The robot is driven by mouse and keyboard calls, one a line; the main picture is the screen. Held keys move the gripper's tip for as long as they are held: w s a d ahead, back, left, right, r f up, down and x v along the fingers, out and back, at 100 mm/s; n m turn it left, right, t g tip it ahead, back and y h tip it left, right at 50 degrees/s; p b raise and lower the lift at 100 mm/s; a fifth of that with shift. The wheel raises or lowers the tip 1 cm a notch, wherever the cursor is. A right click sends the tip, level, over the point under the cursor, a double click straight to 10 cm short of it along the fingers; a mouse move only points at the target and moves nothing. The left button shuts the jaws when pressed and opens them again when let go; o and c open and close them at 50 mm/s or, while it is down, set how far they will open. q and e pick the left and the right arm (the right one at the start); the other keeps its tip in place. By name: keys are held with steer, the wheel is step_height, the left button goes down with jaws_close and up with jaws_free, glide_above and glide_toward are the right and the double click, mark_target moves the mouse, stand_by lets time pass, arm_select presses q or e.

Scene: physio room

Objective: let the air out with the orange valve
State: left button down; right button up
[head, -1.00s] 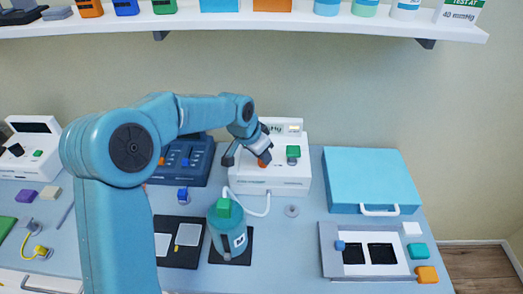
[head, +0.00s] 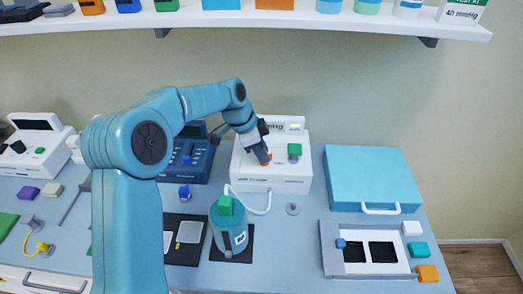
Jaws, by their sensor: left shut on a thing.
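The orange valve (head: 265,162) is a small knob on the sloped top of a white device (head: 276,182) at the back middle of the table. My left gripper (head: 263,157) reaches down from the upper left and is shut on the orange valve, hiding most of it. A green knob (head: 294,149) sits to the right on the same device. A white hose (head: 257,211) runs from the device towards a teal bottle with a green top (head: 229,239) in front. My right gripper is not in view.
A blue case (head: 372,178) lies right of the device. A grey frame with dark openings (head: 370,250) is in front of it, beside small coloured blocks. A dark blue unit (head: 190,160) stands left. A shelf (head: 230,22) hangs above.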

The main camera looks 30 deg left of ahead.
arm_select(q)
steer(key=shift+d, duration=0.1)
stand_by(0.3)
steer(key=c, duration=1.2)
jaws_free()
steer(key=shift+w, duration=0.15)
steer(key=shift+r, duration=0.1)
steer(key=v, duration=1.6)
steer(key=shift+d, duration=0.15)
